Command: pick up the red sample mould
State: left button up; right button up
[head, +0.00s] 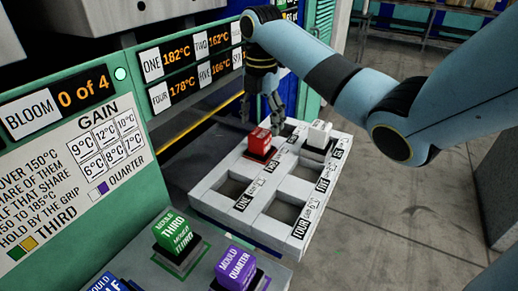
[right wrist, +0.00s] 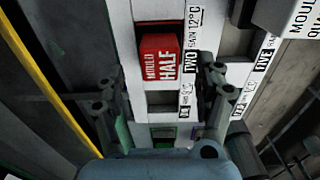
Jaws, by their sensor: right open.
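The red sample mould (head: 260,141) sits upright in a square slot of the white rack (head: 208,204), beside the label TWO. In the right wrist view the red mould (right wrist: 158,58) reads MOULD HALF and lies ahead of the fingers, between their lines. My right gripper (head: 272,108) is open and empty, pointing down just above and behind the red mould. In the right wrist view its two fingers (right wrist: 160,82) stand apart, left and right of the mould's column. My left gripper is not in view.
A white mould (head: 319,134) stands in the rack's right column; several other slots are empty. Green (head: 172,231) and purple (head: 237,268) moulds and a partly cut-off blue one stand on a grey surface in front. The press panel (head: 60,130) rises at left.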

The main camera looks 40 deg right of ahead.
aim_at(260, 132)
notch_tip(260, 132, down, 5)
jog(key=shift+a+r, duration=0.1)
jog(key=shift+a, duration=0.05)
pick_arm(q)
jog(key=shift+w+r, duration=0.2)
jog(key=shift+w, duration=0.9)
pick_arm(e)
jog(key=c, duration=0.7)
grip_shut()
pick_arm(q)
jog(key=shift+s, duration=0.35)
